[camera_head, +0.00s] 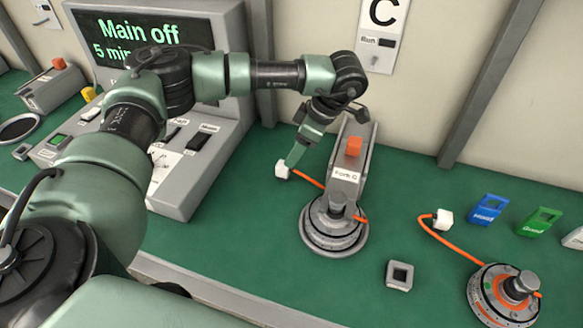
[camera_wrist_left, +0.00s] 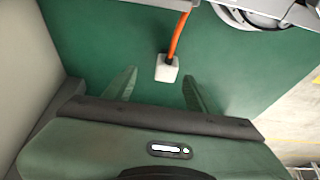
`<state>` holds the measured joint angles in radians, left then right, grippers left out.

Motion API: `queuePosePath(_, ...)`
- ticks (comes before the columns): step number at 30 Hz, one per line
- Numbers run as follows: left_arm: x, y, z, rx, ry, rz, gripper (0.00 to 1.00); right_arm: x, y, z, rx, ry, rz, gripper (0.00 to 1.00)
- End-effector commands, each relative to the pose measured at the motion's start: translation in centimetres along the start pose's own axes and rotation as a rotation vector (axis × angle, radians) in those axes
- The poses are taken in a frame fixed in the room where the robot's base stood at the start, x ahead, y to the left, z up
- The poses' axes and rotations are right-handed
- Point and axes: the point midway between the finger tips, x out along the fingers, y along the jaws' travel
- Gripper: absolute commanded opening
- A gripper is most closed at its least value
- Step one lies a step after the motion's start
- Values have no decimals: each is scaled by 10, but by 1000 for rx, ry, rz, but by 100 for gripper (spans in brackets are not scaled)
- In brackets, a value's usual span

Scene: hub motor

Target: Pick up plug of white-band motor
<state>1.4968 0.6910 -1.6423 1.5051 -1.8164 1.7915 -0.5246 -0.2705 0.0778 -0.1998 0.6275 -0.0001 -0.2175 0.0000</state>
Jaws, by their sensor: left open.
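A hub motor with a pale grey-white band (camera_head: 334,226) sits at the foot of the grey Fork C stand. Its orange cable leads left to a small white plug (camera_head: 282,172) above or on the green bench. My left gripper (camera_head: 292,160) reaches down over this plug and partly overlaps it in the head view. In the left wrist view, the gripper (camera_wrist_left: 160,73) is open, and the plug (camera_wrist_left: 167,69) shows between and slightly beyond the fingertips, apart from both. Whether the plug touches the bench is unclear. My right gripper is not in view.
A second motor (camera_head: 490,297) with a darker, coloured-marked band lies at the right, its orange cable ending in a white plug (camera_head: 443,219). A grey square socket (camera_head: 400,275) stands between the motors. Blue (camera_head: 487,210) and green (camera_head: 540,221) holders stand at the right. A grey console (camera_head: 200,165) is at the left.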

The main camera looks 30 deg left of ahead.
Motion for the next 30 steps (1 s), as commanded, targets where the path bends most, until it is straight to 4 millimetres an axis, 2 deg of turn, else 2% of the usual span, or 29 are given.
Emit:
queuePosePath(3, 17, -1, 0, 0, 1, -2, 56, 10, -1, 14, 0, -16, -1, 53)
queuePosePath(7, 27, -1, 0, 1, 0, -1, 56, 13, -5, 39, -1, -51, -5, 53)
queuePosePath(10, 37, -2, -2, 0, -1, -1, 56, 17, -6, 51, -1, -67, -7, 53)
queuePosePath(14, 58, -5, -4, 1, 0, -3, 56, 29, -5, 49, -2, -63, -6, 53)
queuePosePath(17, 72, -5, -3, 1, -1, -1, 56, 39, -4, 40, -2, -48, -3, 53)
queuePosePath(21, 74, -5, -4, 1, -1, -1, 56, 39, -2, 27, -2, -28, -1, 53)
queuePosePath(25, 73, -5, -4, 2, -1, -1, 56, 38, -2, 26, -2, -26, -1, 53)
queuePosePath(30, 73, -5, -4, 1, -2, -1, 9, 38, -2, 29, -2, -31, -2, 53)
